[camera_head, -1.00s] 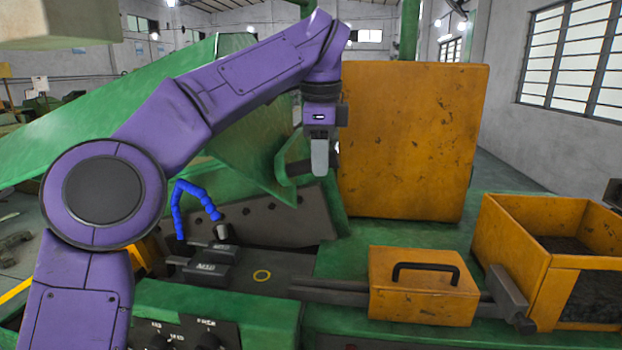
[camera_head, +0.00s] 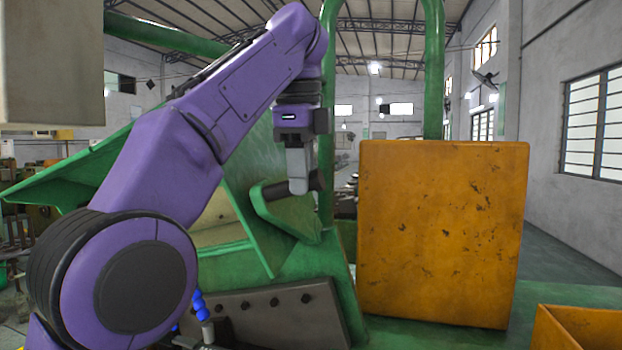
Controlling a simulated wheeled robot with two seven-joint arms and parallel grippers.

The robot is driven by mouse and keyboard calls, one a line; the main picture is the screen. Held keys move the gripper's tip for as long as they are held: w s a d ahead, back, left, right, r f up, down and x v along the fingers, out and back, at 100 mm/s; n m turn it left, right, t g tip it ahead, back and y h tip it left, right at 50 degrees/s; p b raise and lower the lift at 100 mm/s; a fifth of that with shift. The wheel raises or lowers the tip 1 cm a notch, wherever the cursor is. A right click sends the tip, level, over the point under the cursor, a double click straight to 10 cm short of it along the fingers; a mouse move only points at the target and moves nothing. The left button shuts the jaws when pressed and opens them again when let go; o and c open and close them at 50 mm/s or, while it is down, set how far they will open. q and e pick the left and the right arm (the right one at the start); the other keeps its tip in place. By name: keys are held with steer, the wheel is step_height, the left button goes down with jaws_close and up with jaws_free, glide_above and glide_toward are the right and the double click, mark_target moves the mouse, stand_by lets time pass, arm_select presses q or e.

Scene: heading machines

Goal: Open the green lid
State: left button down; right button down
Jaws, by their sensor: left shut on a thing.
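The green lid (camera_head: 238,178) is a large slanted panel on the machine, at the centre left of the head view. It is raised and tilted, and my left arm hides much of it. Its handle (camera_head: 262,208) stands out near its right edge, with a dark end at the fingers. My left gripper (camera_head: 299,186) points down and is shut on the handle. My right gripper is not in view.
A worn orange box (camera_head: 440,235) stands upright just right of the gripper. A green post frame (camera_head: 434,70) rises behind it. A dark bolted plate (camera_head: 270,315) lies below the lid. An orange bin (camera_head: 580,328) is at the lower right.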

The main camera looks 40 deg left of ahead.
arm_select(q)
steer(key=shift+w, duration=0.15)
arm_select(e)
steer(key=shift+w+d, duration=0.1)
arm_select(q)
steer(key=c, duration=0.9)
jaws_free()
steer(key=shift+w+a+f, duration=0.1)
steer(key=shift+o, duration=0.3)
steer(key=shift+w+a+f, duration=0.2)
steer(key=shift+w+a, duration=0.05)
steer(key=shift+w, duration=0.4)
steer(key=shift+s+d+r, duration=0.15)
steer(key=shift+s, duration=0.2)
steer(key=shift+w, duration=0.1)
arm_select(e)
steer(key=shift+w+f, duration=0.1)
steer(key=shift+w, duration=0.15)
